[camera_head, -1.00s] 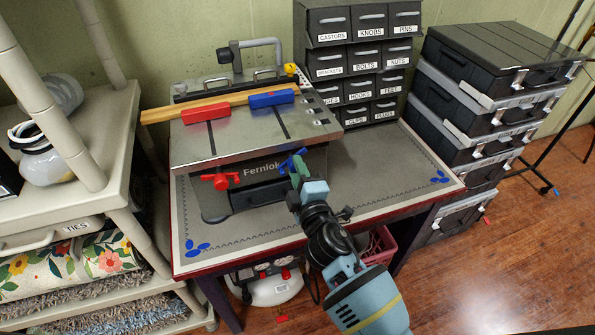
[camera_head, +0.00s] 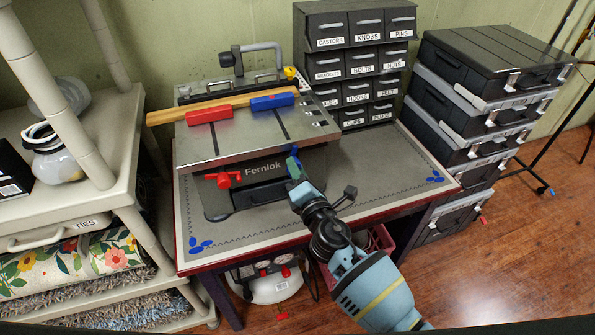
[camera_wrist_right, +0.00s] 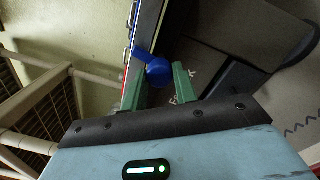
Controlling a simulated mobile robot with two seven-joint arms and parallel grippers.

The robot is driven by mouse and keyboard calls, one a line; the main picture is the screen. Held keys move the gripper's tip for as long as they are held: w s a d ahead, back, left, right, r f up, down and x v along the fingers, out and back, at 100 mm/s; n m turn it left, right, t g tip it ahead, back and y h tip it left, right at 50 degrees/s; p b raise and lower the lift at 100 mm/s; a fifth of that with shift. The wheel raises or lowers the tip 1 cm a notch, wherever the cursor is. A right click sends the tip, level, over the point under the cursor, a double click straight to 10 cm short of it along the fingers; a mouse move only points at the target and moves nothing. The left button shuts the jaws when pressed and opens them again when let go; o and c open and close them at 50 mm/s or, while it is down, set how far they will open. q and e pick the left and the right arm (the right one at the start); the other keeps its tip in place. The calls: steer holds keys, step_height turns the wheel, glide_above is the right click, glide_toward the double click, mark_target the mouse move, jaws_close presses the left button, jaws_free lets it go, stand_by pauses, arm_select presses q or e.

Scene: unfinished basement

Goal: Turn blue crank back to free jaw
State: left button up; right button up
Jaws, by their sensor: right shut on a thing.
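The machine marked Fernlok (camera_head: 265,176) stands on a worktable. A wooden strip (camera_head: 165,117) lies across its top, along a red jaw (camera_head: 209,115) and a blue jaw (camera_head: 272,101). A red crank (camera_head: 229,178) is on its front at left. At front right, my right gripper (camera_head: 294,167) is shut on the blue crank (camera_head: 295,152), mostly hidden there. In the right wrist view, the blue crank (camera_wrist_right: 158,71) shows its round hub and arm between the green fingers of my right gripper (camera_wrist_right: 158,88). My left gripper is not in view.
A labelled drawer cabinet (camera_head: 357,60) stands behind the machine. Stacked black cases (camera_head: 485,75) are at right. A beige shelf (camera_head: 85,190) is close on the left. The grey mat (camera_head: 395,170) is clear right of the machine.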

steer(key=shift+r, duration=0.15)
stand_by(0.4)
steer(key=o, duration=1)
steer(key=shift+w, duration=0.1)
steer(key=shift+c, duration=0.2)
steer(key=v, duration=0.8)
